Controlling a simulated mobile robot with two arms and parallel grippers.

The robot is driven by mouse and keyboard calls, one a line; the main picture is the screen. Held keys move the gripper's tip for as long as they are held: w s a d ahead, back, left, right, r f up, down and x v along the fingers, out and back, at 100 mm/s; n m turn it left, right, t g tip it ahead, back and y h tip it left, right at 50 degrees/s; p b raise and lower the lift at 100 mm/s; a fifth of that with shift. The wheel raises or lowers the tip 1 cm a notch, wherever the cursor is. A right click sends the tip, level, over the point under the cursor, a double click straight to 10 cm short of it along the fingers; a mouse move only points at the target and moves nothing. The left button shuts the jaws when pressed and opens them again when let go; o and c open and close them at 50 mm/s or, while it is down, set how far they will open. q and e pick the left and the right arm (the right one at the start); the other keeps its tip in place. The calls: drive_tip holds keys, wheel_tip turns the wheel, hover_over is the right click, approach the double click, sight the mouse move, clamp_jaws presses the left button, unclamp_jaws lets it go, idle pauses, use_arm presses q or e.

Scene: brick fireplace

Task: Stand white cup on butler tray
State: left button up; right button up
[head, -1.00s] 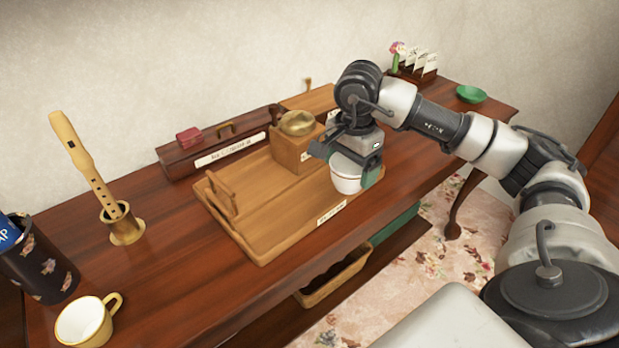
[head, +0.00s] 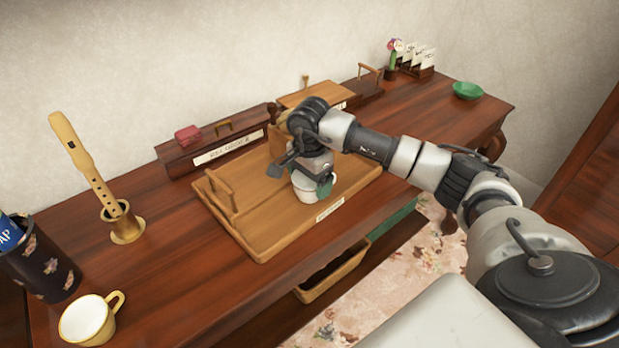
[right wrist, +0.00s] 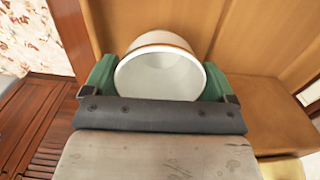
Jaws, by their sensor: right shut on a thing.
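The white cup (head: 305,188) is in my right gripper (head: 312,180), over the right part of the wooden butler tray (head: 262,240) in the head view. In the right wrist view the white cup (right wrist: 160,72) sits between the green fingers of the right gripper (right wrist: 160,85), its opening toward the camera. The gripper is shut on it. The cup looks upright and close to the tray floor; I cannot tell whether its base touches. The tray (right wrist: 245,45) also shows behind the cup in the right wrist view. My left gripper is not in view.
A wooden box (head: 278,138) stands at the tray's back, partly hidden by my right arm. A yellowish mug (head: 88,320), a recorder in a brass holder (head: 127,228) and a dark patterned pot (head: 42,270) stand on the left. The tray's left half is clear.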

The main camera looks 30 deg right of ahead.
drive_tip(key=o, duration=0.8)
drive_tip(key=shift+f, duration=0.1)
drive_tip(key=shift+c, duration=0.2)
drive_tip(key=shift+r, duration=0.4)
wheel_tip(320, 180, up, 12)
drive_tip(key=shift+f, duration=0.25)
